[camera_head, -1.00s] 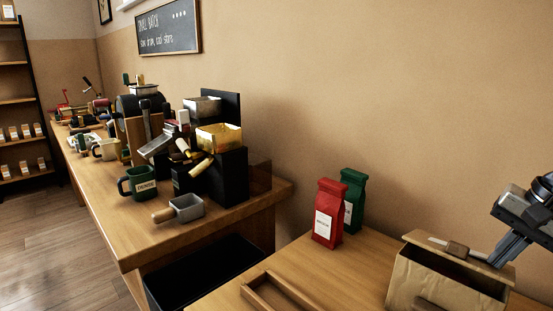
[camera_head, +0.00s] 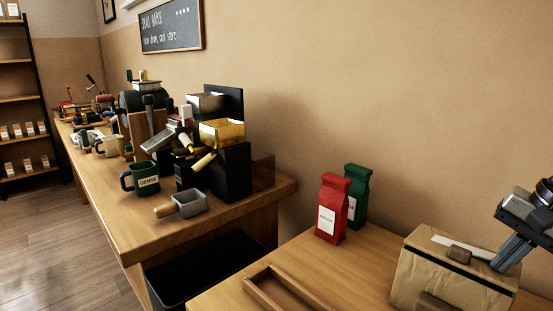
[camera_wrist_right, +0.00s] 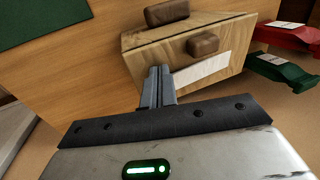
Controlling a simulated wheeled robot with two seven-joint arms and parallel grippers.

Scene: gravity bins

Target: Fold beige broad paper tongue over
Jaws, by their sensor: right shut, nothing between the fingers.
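The beige paper bag (camera_head: 440,284) stands at the lower right of the head view. Its broad tongue (camera_head: 436,238) now slants forward over the mouth, and only a narrow dark gap shows below its front edge. The tongue bears a white strip and a brown block (camera_head: 460,254). My right gripper (camera_head: 499,265) is shut and empty, its fingertips at the tongue's right end; touching or just apart, I cannot tell. In the right wrist view the shut fingers (camera_wrist_right: 158,72) point at the tongue (camera_wrist_right: 224,47) beside the white strip. My left gripper is not in view.
A red bag (camera_head: 332,208) and a green bag (camera_head: 357,196) stand behind and left of the paper bag. A wooden frame-like tray (camera_head: 268,287) lies on the table in front. A second brown block (camera_head: 437,302) sits on the bag's front. Table between is clear.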

